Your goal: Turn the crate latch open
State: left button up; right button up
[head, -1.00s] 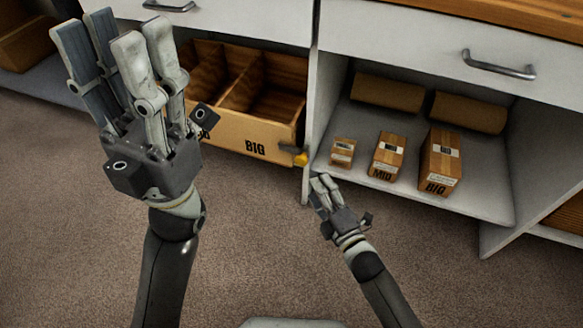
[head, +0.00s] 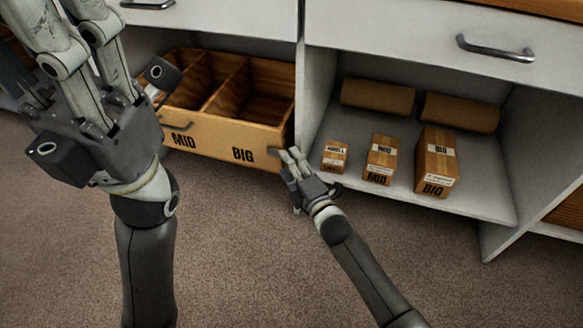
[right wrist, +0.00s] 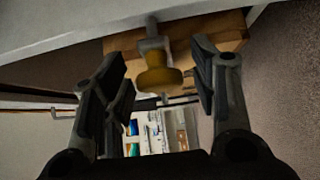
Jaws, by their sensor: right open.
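The wooden crate (head: 215,140) stands in the left bay, marked MID and BIG on its front. At its right end a small grey part of the latch (head: 273,152) shows beside my right gripper (head: 291,157). The latch's yellow knob is hidden in the head view. In the right wrist view the yellow knob (right wrist: 158,78) hangs on a grey stem between the two open fingers of my right gripper (right wrist: 160,85), with space on both sides. My left gripper (head: 62,60) is raised at the left, its fingers apart and empty, with the tips cut off by the frame.
In the right bay stand a small carton (head: 335,157), a MID carton (head: 381,160) and a BIG carton (head: 437,163), with two brown rolls behind. A white divider (head: 312,85) rises just right of the latch. The carpet (head: 240,250) in front is clear.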

grip_shut()
dwell(0.4)
jog(key=shift+d, duration=0.1)
